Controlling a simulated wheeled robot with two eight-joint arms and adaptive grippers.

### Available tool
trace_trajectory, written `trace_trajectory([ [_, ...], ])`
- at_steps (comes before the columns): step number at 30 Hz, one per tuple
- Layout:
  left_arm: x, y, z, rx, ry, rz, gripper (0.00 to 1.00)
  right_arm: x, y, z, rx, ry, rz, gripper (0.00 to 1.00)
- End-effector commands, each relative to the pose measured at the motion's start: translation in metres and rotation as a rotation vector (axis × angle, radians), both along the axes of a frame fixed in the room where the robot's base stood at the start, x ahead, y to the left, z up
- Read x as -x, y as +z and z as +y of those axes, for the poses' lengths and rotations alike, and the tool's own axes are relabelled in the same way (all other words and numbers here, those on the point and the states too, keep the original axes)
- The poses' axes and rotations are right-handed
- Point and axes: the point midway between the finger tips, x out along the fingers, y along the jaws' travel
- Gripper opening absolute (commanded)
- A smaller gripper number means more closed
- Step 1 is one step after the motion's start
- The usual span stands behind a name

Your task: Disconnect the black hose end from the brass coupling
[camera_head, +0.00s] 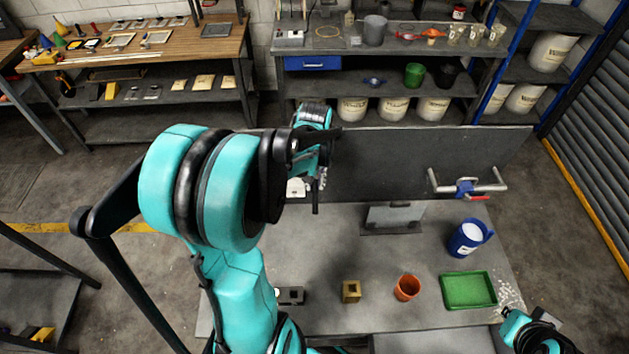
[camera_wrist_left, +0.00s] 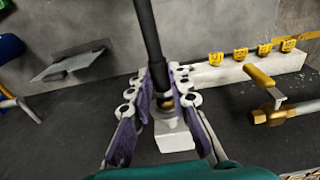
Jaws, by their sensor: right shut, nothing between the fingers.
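The black hose end (camera_wrist_left: 150,45) runs down between the fingers of my left gripper (camera_wrist_left: 162,88) in the left wrist view. The fingers close in on it from both sides. A small brass coupling (camera_wrist_left: 166,102) shows just below the hose end, partly hidden by the fingers, above a white block (camera_wrist_left: 174,140). I cannot tell whether hose and coupling are still joined. In the head view my left gripper (camera_head: 318,180) is at the table's left back, largely hidden by my arm. My right gripper (camera_head: 509,297) is shut and empty at the front right corner.
On the grey table (camera_head: 320,245) stand a blue container (camera_head: 466,240), a green tray (camera_head: 468,291), an orange cup (camera_head: 407,288) and a brass block (camera_head: 351,291). A pipe with a blue valve (camera_head: 465,187) is at the back right. The table's middle is clear.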

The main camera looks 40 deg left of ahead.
Motion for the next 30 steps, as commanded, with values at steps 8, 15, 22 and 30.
trace_trajectory([
  [8,0.001,0.000,-0.001,0.000,0.000,0.000,0.00,0.000,0.000,0.000,0.000,0.000,0.000,0.00],
  [15,0.005,0.000,-0.005,0.001,0.000,0.002,0.00,0.000,0.000,0.000,0.000,0.000,0.000,0.00],
  [22,0.009,0.000,-0.008,0.001,0.000,0.002,0.00,0.000,0.000,0.000,0.000,0.000,0.000,0.00],
  [30,0.012,0.000,-0.010,0.001,0.000,0.001,0.00,0.000,0.000,0.000,0.000,0.000,0.000,0.00],
])
